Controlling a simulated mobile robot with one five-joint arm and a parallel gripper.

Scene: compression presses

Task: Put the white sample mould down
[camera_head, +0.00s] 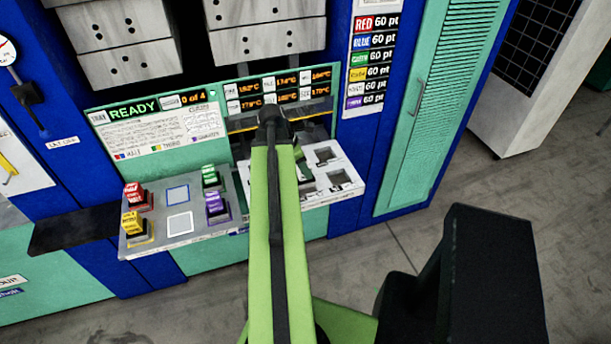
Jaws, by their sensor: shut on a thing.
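I cannot make out the white sample mould; the spot behind my raised green arm is hidden. My gripper is also hidden behind the arm, so neither its jaws nor anything in them show. A grey sloped stand (161,240) holds a red mould (137,197), a yellow mould (136,228), a green mould (211,178) and a purple mould (217,207). Its blue-outlined square (178,194) and white-outlined square (180,222) are empty. A white tray (346,197) with square recesses sits right of the arm, partly covered by it. The recesses I see look empty.
A display panel (158,130) reads READY and 0 of 4. Grey press blocks (265,41) hang above. A dark shelf (72,231) juts out at left. A green louvred cabinet door (424,120) stands at right. The floor (395,235) in front is clear.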

